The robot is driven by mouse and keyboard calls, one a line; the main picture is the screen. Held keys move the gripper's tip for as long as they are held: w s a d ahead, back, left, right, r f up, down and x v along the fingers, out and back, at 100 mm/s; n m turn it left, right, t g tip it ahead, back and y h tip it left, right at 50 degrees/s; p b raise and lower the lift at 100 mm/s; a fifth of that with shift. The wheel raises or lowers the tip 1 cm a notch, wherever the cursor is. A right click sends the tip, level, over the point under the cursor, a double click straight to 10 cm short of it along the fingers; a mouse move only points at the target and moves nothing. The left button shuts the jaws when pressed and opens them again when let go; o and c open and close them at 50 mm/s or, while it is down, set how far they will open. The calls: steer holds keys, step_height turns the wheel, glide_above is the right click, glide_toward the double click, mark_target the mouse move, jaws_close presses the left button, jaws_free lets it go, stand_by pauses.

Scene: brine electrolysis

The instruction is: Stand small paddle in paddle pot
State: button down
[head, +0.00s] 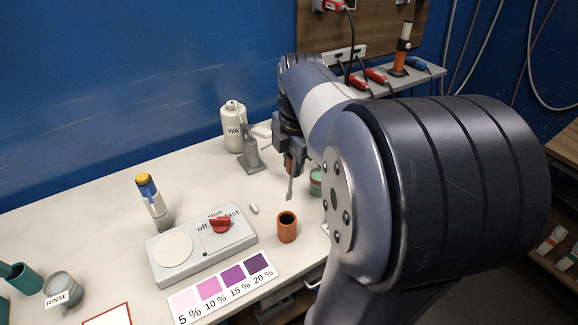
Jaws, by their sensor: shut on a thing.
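My gripper (289,157) is shut on the small paddle (290,187) above the bench. The paddle hangs down from the jaws, slightly tilted, with a pale lower end and what looks like an orange upper part. An orange pot (287,231) with a dark open mouth, which looks like the paddle pot, stands upright on the bench below and in front. The paddle's tip is apart from the pot, above and behind its mouth in the picture. The jaws are partly in shadow, and my arm covers the area to their right.
A grey stirrer (161,269) with a red knob stands left of the pot. A small white bar (254,209) lies nearby. A green container (316,181) is close to the paddle, partly hidden by my arm. A white bottle (233,129) and grey stand (251,158) are behind. A colour card (224,289) lies in front.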

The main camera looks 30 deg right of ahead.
steer(key=shift+s+a, duration=0.4)
steer(key=shift+a, duration=0.1)
step_height(320, 180, down, 5)
steer(key=b, duration=0.4)
steer(key=shift+b, duration=0.4)
step_height(320, 180, down, 7)
steer(key=b, duration=0.4)
steer(key=shift+w, duration=0.25)
steer(key=c, duration=1.3)
jaws_free()
steer(key=shift+o, duration=0.2)
step_height(320, 180, up, 11)
glide_above(291, 183)
steer(key=s, duration=0.2)
steer(key=shift+a+f, duration=0.15)
steer(key=shift+a, duration=0.2)
steer(key=shift+f, duration=0.1)
